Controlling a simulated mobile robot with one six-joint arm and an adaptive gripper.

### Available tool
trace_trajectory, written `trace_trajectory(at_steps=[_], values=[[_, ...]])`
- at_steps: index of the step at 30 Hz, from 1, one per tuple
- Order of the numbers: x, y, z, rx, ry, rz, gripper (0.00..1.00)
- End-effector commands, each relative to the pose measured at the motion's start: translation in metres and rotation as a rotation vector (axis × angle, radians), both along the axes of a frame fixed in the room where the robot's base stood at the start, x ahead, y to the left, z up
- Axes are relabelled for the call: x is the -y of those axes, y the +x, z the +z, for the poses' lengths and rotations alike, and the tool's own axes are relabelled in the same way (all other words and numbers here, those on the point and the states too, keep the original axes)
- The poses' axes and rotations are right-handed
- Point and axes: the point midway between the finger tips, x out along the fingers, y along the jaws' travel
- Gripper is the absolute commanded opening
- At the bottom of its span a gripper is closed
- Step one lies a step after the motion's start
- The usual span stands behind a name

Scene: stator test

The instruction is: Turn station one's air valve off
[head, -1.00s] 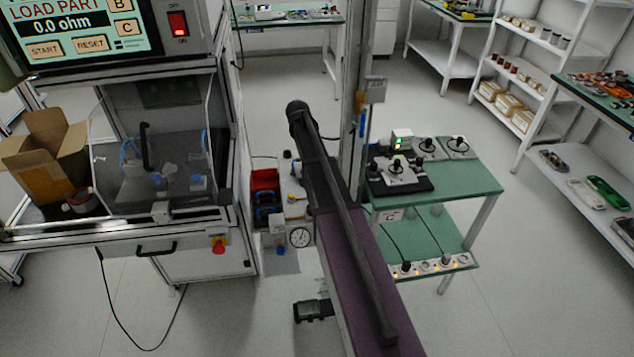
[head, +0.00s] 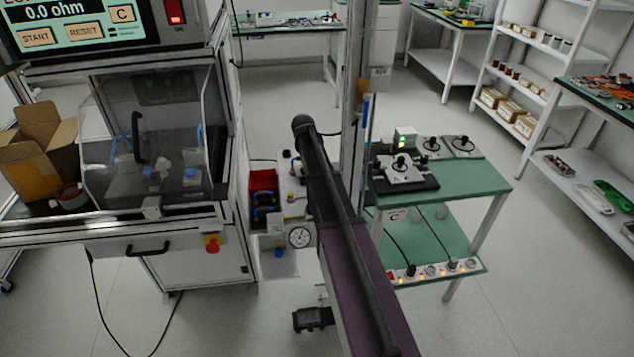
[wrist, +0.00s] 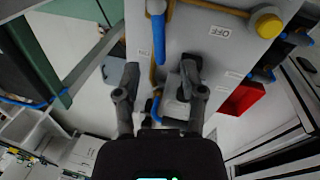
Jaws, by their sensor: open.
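In the wrist view a pale panel carries brass-coloured piping with a blue lever (wrist: 158,38) that points down the picture. An OFF label (wrist: 220,32) is on the panel to the lever's right. A second blue part (wrist: 155,106) shows lower, between my fingers. My gripper (wrist: 160,75) is open in front of the panel, one finger on each side of the piping. I cannot tell whether either finger touches anything. In the head view the valve panel (head: 299,207) is partly hidden by my arm. I cannot read a station number.
A yellow knob (wrist: 268,25) sits to the right on the panel. A red bin (head: 263,184) and a pressure gauge (head: 299,237) are beside the test machine (head: 150,150). A green table (head: 470,185) stands right of my arm.

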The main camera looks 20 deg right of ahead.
Motion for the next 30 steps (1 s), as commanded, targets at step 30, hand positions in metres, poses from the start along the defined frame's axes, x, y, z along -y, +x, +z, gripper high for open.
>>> trace_trajectory(at_steps=[30], values=[[0.008, -0.001, -0.032, 0.0, 0.0, -0.002, 0.26]])
